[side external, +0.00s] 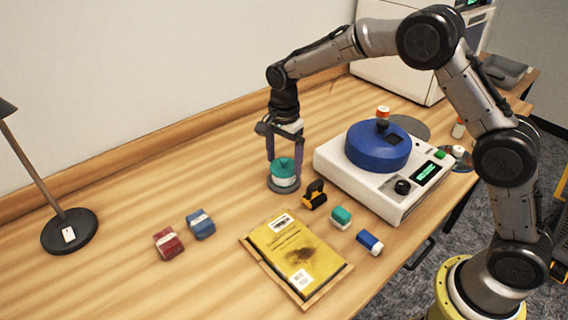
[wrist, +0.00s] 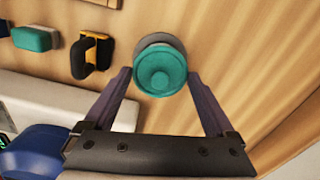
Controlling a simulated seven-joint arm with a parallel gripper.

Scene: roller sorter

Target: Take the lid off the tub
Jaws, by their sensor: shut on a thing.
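The tub (side external: 285,182) is a small white pot with a teal lid (side external: 284,166) on top. It stands upright on or just over a grey round base (side external: 283,188) on the table. My gripper (side external: 284,160) points down from above, with one finger on each side of the teal lid. In the wrist view the lid (wrist: 160,68) sits between the fingertips of my gripper (wrist: 160,78), and the jaws are shut on it. The tub's body is mostly hidden under the lid in the wrist view. I cannot see a gap between lid and tub.
A white machine with a blue round top (side external: 378,148) stands close on the right. A black and yellow item (side external: 314,195), a teal block (side external: 340,217), a blue block (side external: 369,242) and a yellow envelope (side external: 296,255) lie in front. The table to the left is mostly clear.

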